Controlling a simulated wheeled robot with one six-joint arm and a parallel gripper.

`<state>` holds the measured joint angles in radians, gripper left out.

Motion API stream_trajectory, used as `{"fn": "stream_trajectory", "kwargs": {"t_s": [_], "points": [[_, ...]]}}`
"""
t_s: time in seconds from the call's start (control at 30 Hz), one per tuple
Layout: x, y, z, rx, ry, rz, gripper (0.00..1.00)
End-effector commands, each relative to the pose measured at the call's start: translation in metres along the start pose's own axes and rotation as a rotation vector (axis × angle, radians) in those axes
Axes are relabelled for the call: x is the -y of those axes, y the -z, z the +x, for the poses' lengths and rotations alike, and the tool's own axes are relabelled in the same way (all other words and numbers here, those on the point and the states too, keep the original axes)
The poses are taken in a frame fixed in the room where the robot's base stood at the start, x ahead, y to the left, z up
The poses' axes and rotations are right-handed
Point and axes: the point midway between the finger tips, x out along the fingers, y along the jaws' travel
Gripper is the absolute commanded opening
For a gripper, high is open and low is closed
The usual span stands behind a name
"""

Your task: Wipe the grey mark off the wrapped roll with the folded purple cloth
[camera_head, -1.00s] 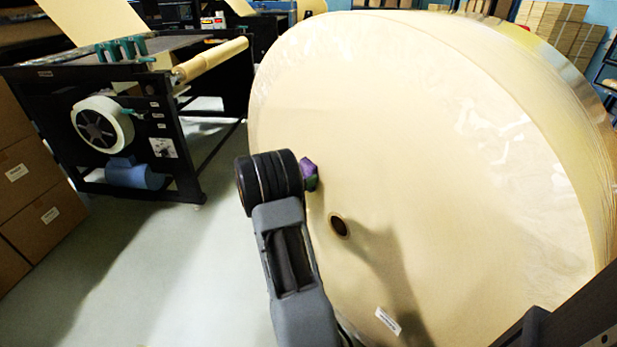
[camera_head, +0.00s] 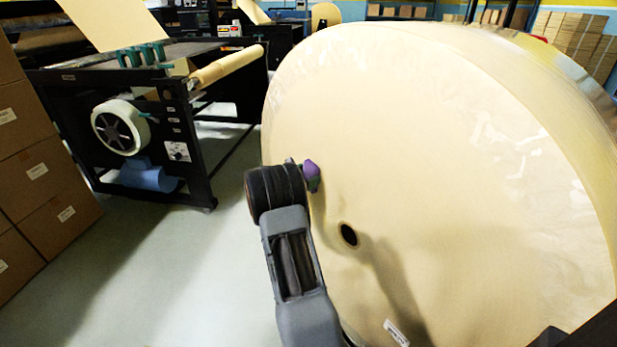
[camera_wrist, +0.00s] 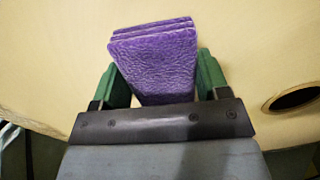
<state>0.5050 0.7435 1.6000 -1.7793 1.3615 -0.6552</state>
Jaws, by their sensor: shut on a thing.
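The wrapped roll (camera_head: 440,170) is a huge cream cylinder filling the right of the head view. Its flat end faces me, with a dark core hole (camera_head: 348,234) low on it. The folded purple cloth (camera_wrist: 155,60) is held between the green fingers of my gripper (camera_wrist: 158,85) in the wrist view. In the head view, the cloth (camera_head: 311,170) shows just past my wrist, close to the roll's face. I cannot tell whether it touches. I see no grey mark clearly; my arm and the cloth hide part of the face.
A black machine (camera_head: 150,120) with a white wheel stands at the left. Cardboard boxes (camera_head: 45,190) are stacked at the far left edge. Pale floor (camera_head: 190,270) lies open between the boxes and the roll. A small white label (camera_head: 396,332) is on the roll's lower face.

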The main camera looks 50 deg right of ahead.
Motion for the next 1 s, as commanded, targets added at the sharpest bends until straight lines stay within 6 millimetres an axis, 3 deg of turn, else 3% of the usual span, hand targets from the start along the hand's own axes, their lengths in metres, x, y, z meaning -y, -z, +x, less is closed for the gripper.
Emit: {"fn": "stream_trajectory", "kwargs": {"t_s": [0.23,0.7,1.0], "points": [[-0.001,-0.001,-0.004,0.000,-0.002,0.000,0.50],[0.000,-0.001,-0.050,-0.001,-0.002,0.000,0.50],[0.000,0.000,-0.060,0.001,0.000,0.000,0.50]]}}
